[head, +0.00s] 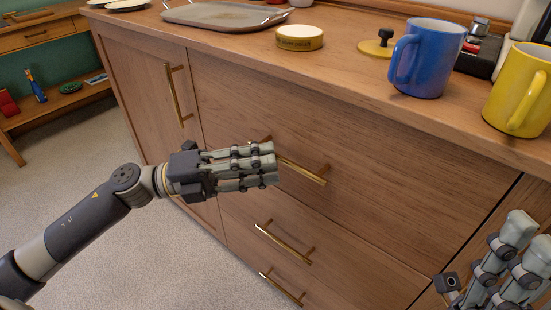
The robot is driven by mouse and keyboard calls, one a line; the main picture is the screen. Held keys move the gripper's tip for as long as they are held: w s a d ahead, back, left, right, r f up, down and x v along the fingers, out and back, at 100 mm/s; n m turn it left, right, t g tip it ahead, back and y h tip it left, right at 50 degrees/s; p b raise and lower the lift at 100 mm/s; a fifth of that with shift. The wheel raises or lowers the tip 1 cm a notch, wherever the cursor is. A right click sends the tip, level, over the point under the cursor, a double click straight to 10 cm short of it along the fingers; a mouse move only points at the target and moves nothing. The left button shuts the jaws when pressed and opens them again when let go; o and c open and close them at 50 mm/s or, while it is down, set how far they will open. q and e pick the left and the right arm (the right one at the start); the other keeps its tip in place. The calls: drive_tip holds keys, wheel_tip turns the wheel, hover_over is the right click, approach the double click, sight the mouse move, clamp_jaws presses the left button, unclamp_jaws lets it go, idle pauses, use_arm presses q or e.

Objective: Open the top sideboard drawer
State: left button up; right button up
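The sideboard's top drawer (390,180) has a wide wooden front and sits flush and closed. Its brass bar handle (312,174) shows to the right of my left gripper (275,164). The left part of the handle is mostly hidden behind the fingers. The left gripper's fingers point right, with their tips at the handle. I cannot tell whether they touch it or close around it. My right gripper (528,245) is at the lower right corner, partly cut off by the frame and away from the handle.
Lower drawer handles (283,242) stick out below. A cupboard door handle (178,95) is at the left. A blue mug (428,60), yellow mug (520,92), round tin (299,40) and tray (225,16) stand on top. Floor (160,260) is clear in front.

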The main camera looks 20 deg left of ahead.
use_arm(q)
drive_tip(key=shift+p+x, duration=0.5)
drive_tip(key=shift+x, duration=0.9)
clamp_jaws()
